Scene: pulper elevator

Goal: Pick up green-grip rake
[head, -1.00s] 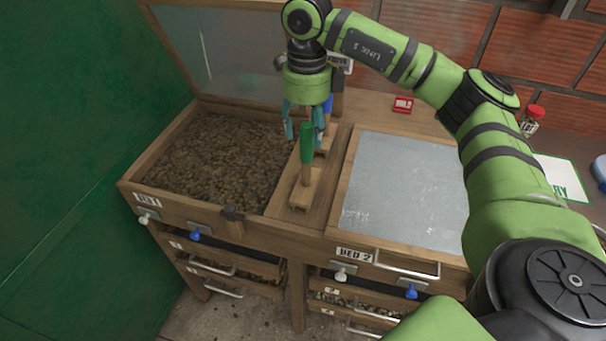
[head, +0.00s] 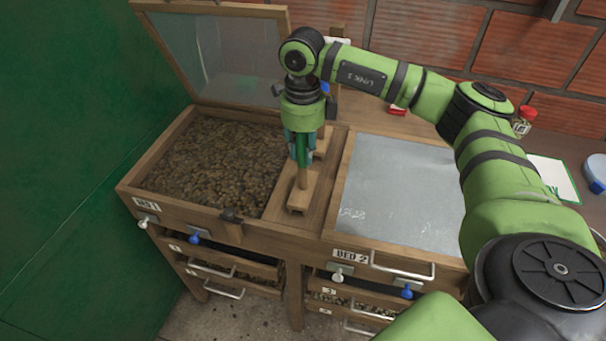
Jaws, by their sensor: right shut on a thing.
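The green-grip rake (head: 302,183) stands upright on the wooden strip between the two beds, its wooden head at the bottom and its green grip at the top. My right gripper (head: 301,155) is above it, pointing down, with its fingers shut around the green grip. The fingers hide part of the grip. The rake's head appears to rest in its place; I cannot tell any gap beneath it. My left gripper is not in view.
Another tool with a blue top (head: 325,88) stands just behind, partly hidden by my gripper. Bed 1 (head: 152,190) is open, its glass lid (head: 215,50) raised at the back. Bed 2 (head: 395,190) is covered. A red-capped jar (head: 524,120) stands at the right.

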